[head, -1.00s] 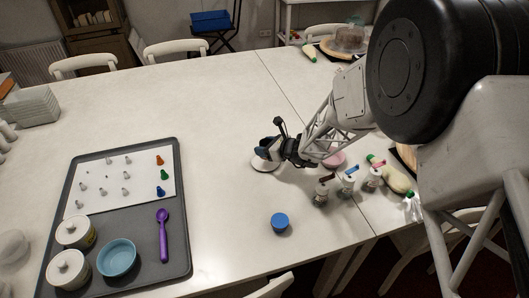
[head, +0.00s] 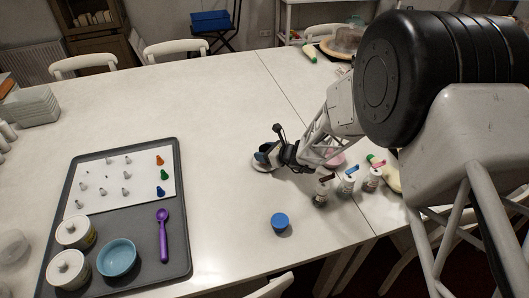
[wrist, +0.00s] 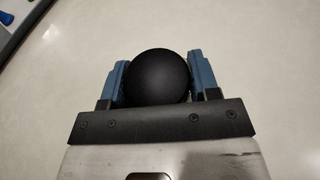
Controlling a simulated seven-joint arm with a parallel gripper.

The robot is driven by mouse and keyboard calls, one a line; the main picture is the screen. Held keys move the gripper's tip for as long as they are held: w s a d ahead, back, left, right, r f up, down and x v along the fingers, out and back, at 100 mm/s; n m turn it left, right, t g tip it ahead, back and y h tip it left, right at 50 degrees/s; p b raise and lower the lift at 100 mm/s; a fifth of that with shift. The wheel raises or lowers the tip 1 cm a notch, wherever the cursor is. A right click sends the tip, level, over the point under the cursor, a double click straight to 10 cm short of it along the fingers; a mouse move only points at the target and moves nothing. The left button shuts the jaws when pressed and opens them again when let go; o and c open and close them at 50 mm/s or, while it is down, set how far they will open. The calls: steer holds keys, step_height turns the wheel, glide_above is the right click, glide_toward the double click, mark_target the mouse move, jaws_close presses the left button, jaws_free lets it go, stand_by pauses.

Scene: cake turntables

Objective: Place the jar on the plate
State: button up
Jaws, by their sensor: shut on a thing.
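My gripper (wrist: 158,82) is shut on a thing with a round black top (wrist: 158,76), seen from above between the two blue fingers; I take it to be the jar. In the head view my gripper (head: 266,153) is low over the table's middle, and the held thing is mostly hidden there. A pale round disc, seemingly the plate (head: 259,167), shows at the table just under the gripper. Whether the jar touches it cannot be told.
A blue-topped container (head: 280,221) stands in front of the gripper. Several small bottles (head: 321,192) and a pink round item (head: 337,159) are to its right. A grey tray (head: 120,218) with pots, a blue bowl and a purple scoop is at left. The table between is clear.

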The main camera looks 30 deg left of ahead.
steer(key=shift+f, duration=0.1)
steer(key=o, duration=0.9)
steer(key=shift+o, duration=0.2)
steer(key=v, duration=1.2)
steer(key=shift+d, duration=0.1)
stand_by(0.3)
